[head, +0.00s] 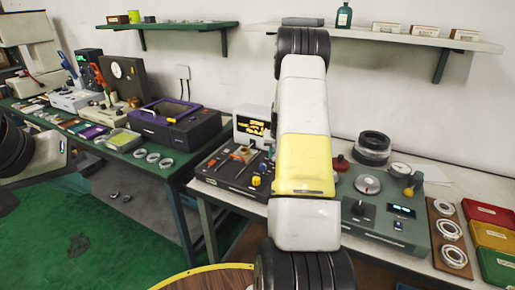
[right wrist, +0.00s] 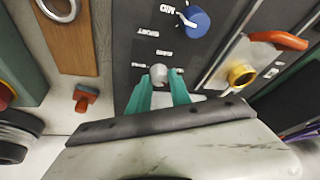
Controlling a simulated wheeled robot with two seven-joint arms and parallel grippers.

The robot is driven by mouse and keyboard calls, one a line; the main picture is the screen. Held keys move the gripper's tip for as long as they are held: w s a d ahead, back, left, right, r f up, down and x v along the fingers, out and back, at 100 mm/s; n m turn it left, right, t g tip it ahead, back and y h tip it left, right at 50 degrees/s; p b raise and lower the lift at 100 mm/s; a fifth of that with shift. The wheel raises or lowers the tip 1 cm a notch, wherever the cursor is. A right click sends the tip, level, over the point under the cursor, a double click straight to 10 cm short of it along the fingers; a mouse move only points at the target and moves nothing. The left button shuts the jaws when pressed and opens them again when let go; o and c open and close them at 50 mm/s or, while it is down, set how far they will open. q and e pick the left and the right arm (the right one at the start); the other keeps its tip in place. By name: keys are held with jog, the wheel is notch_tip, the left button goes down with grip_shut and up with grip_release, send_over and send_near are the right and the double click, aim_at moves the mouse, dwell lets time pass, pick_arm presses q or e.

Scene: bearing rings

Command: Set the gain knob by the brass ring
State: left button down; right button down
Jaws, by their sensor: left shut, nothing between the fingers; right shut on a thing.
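In the right wrist view, my right gripper (right wrist: 161,84) has its teal fingers shut on a small grey-white knob (right wrist: 158,72) on a dark panel (right wrist: 128,45). Upside-down printed labels lie beside the knob. A blue knob (right wrist: 193,20) with a white pointer sits on the same panel. A yellow, brass-coloured ring-like piece (right wrist: 241,74) lies to the right; I cannot tell if it is the brass ring.
A wooden board with metal rings (head: 449,232) lies right of the green instrument (head: 385,215). Black rings (head: 372,148) are stacked behind it. Red, yellow and green boxes (head: 492,240) are at the far right.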

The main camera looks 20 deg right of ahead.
jog(key=c, duration=1.2)
grip_release()
jog(key=shift+r, duration=0.1)
jog(key=v, duration=0.7)
jog(key=shift+s+r, duration=0.1)
jog(key=shift+r, duration=0.2)
